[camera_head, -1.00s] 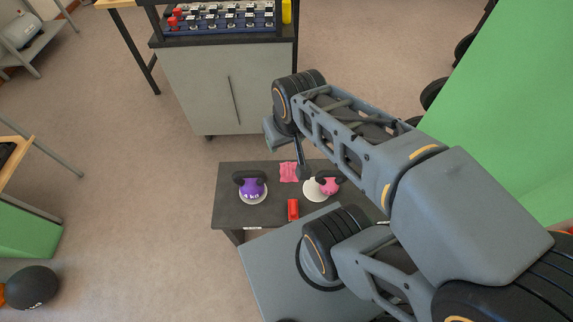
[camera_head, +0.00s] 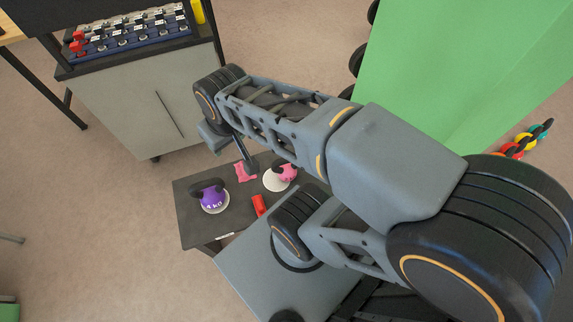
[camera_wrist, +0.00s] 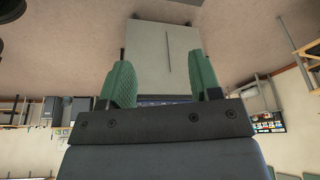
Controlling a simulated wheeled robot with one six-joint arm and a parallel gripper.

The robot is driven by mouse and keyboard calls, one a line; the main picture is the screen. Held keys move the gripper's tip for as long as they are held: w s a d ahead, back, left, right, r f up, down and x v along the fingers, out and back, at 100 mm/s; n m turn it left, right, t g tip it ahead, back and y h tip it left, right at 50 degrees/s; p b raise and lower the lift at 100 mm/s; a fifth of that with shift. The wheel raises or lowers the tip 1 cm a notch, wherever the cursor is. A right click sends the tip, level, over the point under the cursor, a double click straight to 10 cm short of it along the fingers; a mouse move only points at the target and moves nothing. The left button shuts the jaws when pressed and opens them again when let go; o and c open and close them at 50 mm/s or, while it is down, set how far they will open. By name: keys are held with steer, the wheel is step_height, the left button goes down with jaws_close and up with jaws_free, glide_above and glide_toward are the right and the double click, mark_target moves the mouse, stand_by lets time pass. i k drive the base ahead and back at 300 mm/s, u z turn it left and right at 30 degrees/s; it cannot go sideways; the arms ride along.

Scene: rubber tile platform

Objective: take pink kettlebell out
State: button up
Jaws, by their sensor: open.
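The pink kettlebell (camera_head: 287,172) stands on a round white disc (camera_head: 273,182) at the back right of a small dark table (camera_head: 190,228). Its handle is dark, and my arm partly covers it. A purple kettlebell (camera_head: 212,196) stands on another white disc to its left. In the wrist view my gripper (camera_wrist: 164,82) is open, its two green fingers apart with nothing between them. It points at a grey cabinet, and neither kettlebell shows there. In the head view my arm reaches above the table, and the fingers cannot be made out clearly.
A pink cloth (camera_head: 246,173) and a red object (camera_head: 259,205) lie on the table between the kettlebells. A grey cabinet (camera_head: 140,108) with a rack on top stands behind. A green panel (camera_head: 450,70) is at the right. Open floor lies to the left.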

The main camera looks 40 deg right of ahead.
mark_target(286, 171)
steer(key=u, duration=1.75)
steer(key=k, duration=0.75)
steer(key=z, duration=0.1)
